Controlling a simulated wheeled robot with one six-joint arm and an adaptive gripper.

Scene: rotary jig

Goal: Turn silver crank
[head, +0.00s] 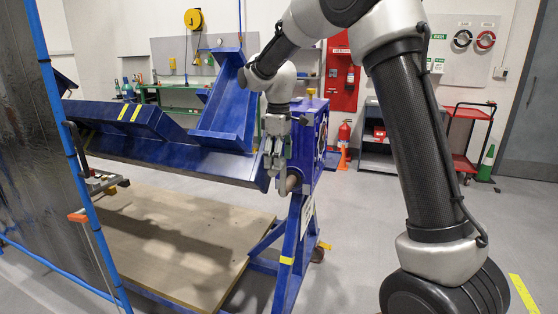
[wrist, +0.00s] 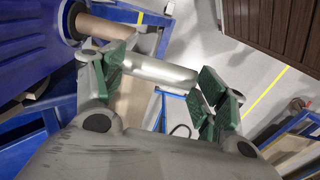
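The silver crank (wrist: 160,72) shows in the wrist view as a smooth metal cylinder lying crosswise ahead of my gripper. A tan shaft (wrist: 105,27) stands out of the blue jig near its left end. My gripper (wrist: 160,88) is open, with green pads on both fingers. The left pads are close to the crank's left end and the right pads are close to its right end; I cannot tell whether they touch it. In the head view my gripper (head: 275,172) points down beside the jig's end box, and the tan shaft (head: 292,183) shows just right of the fingertips. The crank is mostly hidden there.
The blue rotary jig (head: 190,140) fills the left and middle, above a wooden platform (head: 160,240). Its blue stand (head: 295,240) is below my gripper. The grey floor at right is open.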

